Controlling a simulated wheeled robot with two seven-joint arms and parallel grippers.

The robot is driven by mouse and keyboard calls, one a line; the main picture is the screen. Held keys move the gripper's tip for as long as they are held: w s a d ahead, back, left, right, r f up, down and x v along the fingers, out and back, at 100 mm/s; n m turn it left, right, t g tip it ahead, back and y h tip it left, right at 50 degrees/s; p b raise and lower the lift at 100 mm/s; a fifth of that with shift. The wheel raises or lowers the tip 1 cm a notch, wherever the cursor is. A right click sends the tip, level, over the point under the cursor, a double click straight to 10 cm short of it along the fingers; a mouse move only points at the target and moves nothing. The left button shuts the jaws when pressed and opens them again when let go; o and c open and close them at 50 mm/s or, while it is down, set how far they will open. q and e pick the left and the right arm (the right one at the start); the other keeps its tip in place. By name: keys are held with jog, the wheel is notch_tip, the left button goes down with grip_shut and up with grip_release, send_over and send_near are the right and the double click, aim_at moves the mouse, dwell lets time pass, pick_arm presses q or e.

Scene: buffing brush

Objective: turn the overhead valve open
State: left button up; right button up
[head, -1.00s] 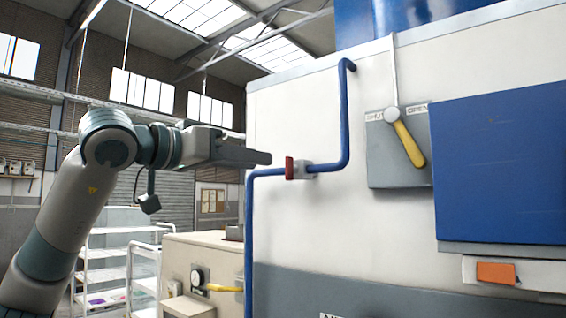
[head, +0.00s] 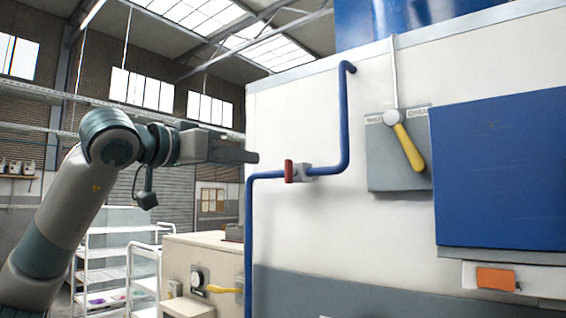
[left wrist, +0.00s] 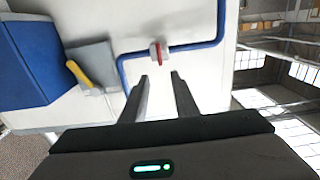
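The overhead valve has a yellow lever (head: 408,147) on a grey plate (head: 390,180) with labels at its top; the right one looks like OPEN. The lever hangs from a round white hub, its tip pointing down and slightly right. My left gripper (head: 252,157) is to the left of the plate, apart from it, near the blue pipe. In the left wrist view the gripper (left wrist: 160,80) has its two fingers spread with nothing between them. The yellow lever (left wrist: 79,74) shows there at upper left. My right gripper is not in view.
A blue pipe (head: 344,110) with a small red-handled valve (head: 289,171) stands between my left gripper and the plate. A large blue panel (head: 500,165) juts out right of the plate. A lower cabinet (head: 205,255) has another yellow lever (head: 224,289).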

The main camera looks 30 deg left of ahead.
aim_at(285, 165)
pick_arm(q)
jog(key=w+p, duration=0.1)
jog(key=w, duration=0.3)
jog(key=w+p, duration=0.2)
jog(key=w, duration=0.2)
jog(key=w+d+p, duration=0.1)
jog(key=w+p, duration=0.1)
jog(key=w, duration=0.2)
jog(key=shift+w+r, duration=0.15)
jog(key=shift+w, duration=0.95)
grip_shut()
